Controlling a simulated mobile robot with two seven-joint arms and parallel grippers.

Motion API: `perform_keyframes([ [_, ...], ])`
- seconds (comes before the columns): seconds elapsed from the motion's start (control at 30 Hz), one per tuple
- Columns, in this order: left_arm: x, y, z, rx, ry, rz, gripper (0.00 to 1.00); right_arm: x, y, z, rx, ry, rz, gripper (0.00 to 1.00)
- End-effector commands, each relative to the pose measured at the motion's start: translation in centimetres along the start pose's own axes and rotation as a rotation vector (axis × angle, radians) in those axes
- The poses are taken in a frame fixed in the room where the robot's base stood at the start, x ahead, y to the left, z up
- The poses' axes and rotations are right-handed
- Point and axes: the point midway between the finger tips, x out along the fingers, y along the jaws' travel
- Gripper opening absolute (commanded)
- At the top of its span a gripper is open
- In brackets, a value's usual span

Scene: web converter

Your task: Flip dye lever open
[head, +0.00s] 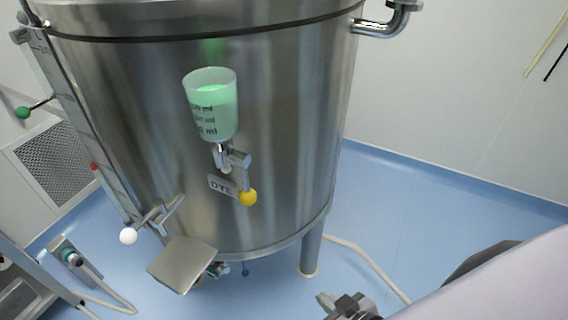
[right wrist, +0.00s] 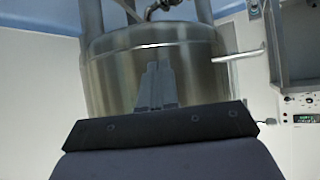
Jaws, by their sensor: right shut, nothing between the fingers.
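The dye lever (head: 246,180) is a short metal handle with a yellow ball at its end. It hangs downward beside the DYE label (head: 222,186) on the front of the steel tank (head: 285,120). Above it is a clear cup (head: 211,105) with green liquid and ml marks. My right gripper (head: 328,300) is low at the bottom right in the head view, well apart from the lever. In the right wrist view its fingers (right wrist: 156,85) are together and empty, with the tank beyond them. My left gripper is not in view.
A white-ball lever (head: 128,236) and a green-ball lever (head: 22,112) stick out at the tank's left. A flat metal plate (head: 182,264) juts out below. A tank leg (head: 311,255) and a hose (head: 365,262) stand near my right gripper. Blue floor (head: 420,200) is open at right.

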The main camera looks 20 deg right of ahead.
Motion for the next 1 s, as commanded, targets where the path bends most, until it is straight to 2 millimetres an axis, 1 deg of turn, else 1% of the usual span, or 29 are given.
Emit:
perform_keyframes([
  [0.57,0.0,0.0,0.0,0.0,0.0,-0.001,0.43,0.0,-0.1,0.0,-0.002,0.001,-0.002,0.0],
  [0.67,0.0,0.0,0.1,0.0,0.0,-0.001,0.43,0.5,0.1,-0.5,-0.001,0.002,-0.009,0.0],
  [0.77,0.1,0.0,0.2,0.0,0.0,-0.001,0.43,1.8,0.6,-1.8,0.014,-0.006,-0.033,0.0],
  [0.87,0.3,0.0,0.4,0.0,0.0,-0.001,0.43,3.8,1.3,-4.0,0.033,-0.027,-0.076,0.0],
  [0.9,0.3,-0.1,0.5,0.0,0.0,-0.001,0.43,4.7,1.7,-5.2,0.039,-0.039,-0.097,0.0],
  [0.97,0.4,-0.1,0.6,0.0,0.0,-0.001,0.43,5.8,2.2,-7.0,0.048,-0.062,-0.133,0.0],
  [1.0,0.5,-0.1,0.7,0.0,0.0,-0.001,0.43,6.4,2.5,-8.3,0.051,-0.08,-0.157,0.0],
])
